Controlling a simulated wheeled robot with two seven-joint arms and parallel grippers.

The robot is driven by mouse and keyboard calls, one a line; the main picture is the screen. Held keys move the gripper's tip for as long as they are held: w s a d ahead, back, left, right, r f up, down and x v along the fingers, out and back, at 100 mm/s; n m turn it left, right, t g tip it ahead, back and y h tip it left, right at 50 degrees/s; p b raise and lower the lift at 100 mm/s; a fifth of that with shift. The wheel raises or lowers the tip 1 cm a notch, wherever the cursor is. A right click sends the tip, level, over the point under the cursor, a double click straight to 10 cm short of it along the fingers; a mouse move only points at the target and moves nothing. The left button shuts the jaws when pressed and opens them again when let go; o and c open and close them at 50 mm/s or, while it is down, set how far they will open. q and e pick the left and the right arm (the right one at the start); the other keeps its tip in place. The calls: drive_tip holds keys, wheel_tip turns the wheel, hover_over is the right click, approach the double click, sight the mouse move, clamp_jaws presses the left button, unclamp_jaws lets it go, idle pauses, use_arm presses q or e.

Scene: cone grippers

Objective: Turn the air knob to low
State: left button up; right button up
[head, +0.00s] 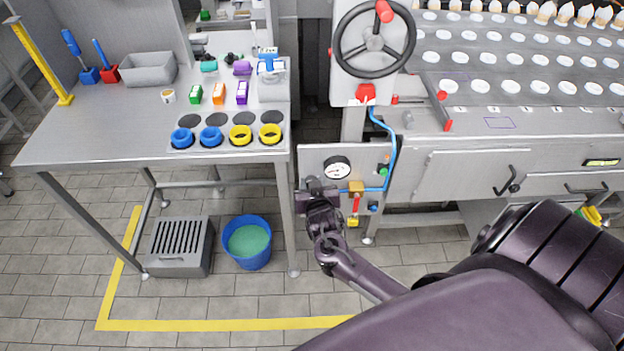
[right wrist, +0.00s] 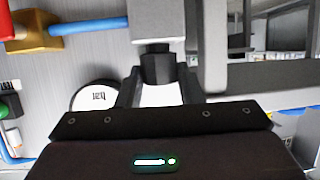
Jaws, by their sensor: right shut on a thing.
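My right gripper (head: 318,192) is at the left part of the grey control panel (head: 312,160), just below and left of the round gauge (head: 337,167). In the head view it covers what it holds. In the right wrist view the gripper (right wrist: 158,88) is shut on a dark, round piece (right wrist: 158,66), which I take to be the air knob, in front of a grey block (right wrist: 156,20). Any low marking or pointer on the knob cannot be made out. My left gripper is not in view.
Right of the gripper are a brass fitting (head: 356,187), a red lever (head: 355,203), a green knob (head: 383,170) and a blue hose (head: 392,150). A handwheel (head: 374,43) stands above. The steel table (head: 120,140) is at left, with a blue bucket (head: 248,243) on the floor.

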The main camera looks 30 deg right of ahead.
drive_tip(key=o, duration=1)
drive_tip(key=v, duration=0.7)
drive_tip(key=shift+s+a+r+b, duration=0.1)
drive_tip(key=shift+s+r+b, duration=0.1)
drive_tip(key=shift+s+b, duration=0.15)
